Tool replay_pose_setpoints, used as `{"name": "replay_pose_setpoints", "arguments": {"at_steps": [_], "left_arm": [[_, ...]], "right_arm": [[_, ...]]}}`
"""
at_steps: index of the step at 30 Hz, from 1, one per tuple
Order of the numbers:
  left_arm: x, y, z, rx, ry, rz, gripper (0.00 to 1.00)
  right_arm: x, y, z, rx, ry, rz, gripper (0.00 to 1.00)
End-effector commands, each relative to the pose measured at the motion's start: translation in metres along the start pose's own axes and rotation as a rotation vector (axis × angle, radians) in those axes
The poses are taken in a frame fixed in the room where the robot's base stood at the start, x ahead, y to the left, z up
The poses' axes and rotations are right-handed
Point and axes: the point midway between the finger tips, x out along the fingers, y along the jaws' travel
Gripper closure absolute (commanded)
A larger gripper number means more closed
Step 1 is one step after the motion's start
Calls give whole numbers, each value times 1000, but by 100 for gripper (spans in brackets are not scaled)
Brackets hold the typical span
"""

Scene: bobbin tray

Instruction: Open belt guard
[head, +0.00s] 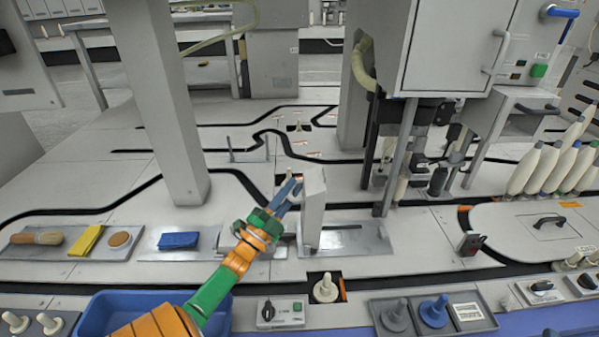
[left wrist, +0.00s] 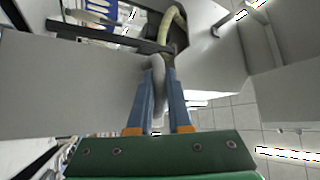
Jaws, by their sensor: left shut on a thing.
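The belt guard (head: 314,208) looks like an upright light grey panel standing on a metal base plate (head: 350,238) in the middle of the bench. My left gripper (head: 291,191) reaches it from the front left and is shut at its upper left side. In the left wrist view the blue fingers (left wrist: 163,90) close on a rounded grey handle (left wrist: 157,68) beside a broad grey panel (left wrist: 75,85). What lies behind the guard is hidden in the head view. My right gripper is not in the head view.
A grey post (head: 165,110) stands left of my arm and a machine cabinet (head: 455,50) stands to the right. A blue bin (head: 90,318) lies under my forearm. White bobbins (head: 555,165) stand at the right.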

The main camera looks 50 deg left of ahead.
Motion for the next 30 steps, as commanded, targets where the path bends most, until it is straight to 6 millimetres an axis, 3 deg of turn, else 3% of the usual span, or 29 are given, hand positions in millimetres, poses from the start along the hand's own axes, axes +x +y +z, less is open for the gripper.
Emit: {"name": "replay_pose_setpoints", "arguments": {"at_steps": [18,19,20,30], "left_arm": [[-3,-4,8,3,-12,-3,100],[-3,-4,8,3,-11,-4,80],[-3,-4,8,3,-12,-4,72],[-3,-4,8,2,-11,-2,70]], "right_arm": [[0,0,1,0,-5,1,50],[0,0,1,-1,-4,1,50],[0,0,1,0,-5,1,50],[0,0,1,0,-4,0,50]]}}
